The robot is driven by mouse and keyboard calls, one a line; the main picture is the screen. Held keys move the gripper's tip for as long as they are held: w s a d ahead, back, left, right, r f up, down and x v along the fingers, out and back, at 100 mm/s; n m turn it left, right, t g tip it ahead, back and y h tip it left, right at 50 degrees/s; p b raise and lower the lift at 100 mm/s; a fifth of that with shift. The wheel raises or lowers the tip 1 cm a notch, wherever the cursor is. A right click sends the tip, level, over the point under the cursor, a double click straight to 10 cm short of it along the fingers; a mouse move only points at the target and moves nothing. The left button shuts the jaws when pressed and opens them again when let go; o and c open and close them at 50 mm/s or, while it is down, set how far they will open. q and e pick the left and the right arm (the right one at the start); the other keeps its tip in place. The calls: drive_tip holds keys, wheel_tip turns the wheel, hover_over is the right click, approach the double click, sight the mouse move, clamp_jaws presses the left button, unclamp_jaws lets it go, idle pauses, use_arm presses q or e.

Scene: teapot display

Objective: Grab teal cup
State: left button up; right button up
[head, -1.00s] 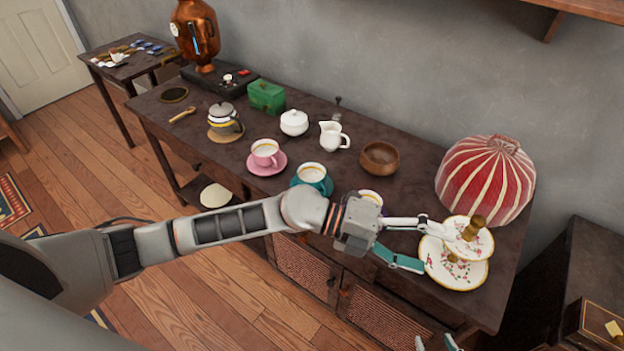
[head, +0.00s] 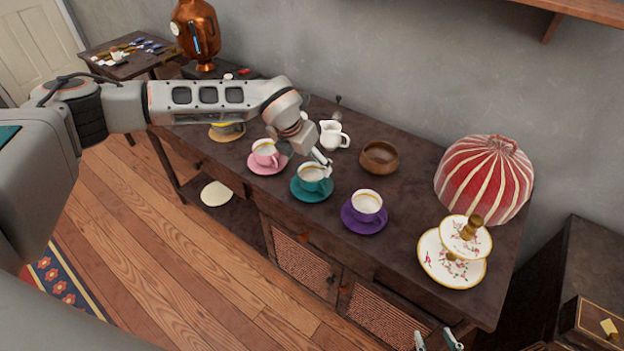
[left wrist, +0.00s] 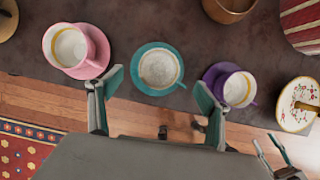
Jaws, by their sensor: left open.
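The teal cup (head: 309,180) stands upright on its teal saucer (head: 300,194) on the dark sideboard, between the pink and purple cups. It also shows in the left wrist view (left wrist: 159,68), on its saucer (left wrist: 144,88), holding a pale drink. My left gripper (head: 322,164) is open above and close beside the cup's back right side in the head view. In the left wrist view its fingers (left wrist: 158,88) are spread, with the teal cup ahead between them; contact cannot be told. My right gripper (head: 437,341) is low at the front edge, fingers apart and empty.
The pink cup (head: 265,151) and purple cup (head: 366,204) flank the teal one closely. A white jug (head: 331,136) and wooden bowl (head: 379,156) stand behind. A tiered plate stand (head: 450,268) and red striped dome (head: 486,180) fill the right end.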

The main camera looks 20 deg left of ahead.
sight(311, 169)
use_arm(q)
drive_tip(key=shift+p+x, duration=0.35)
drive_tip(key=shift+x, duration=2.4)
drive_tip(key=shift+a, duration=0.1)
drive_tip(key=c, duration=1.3)
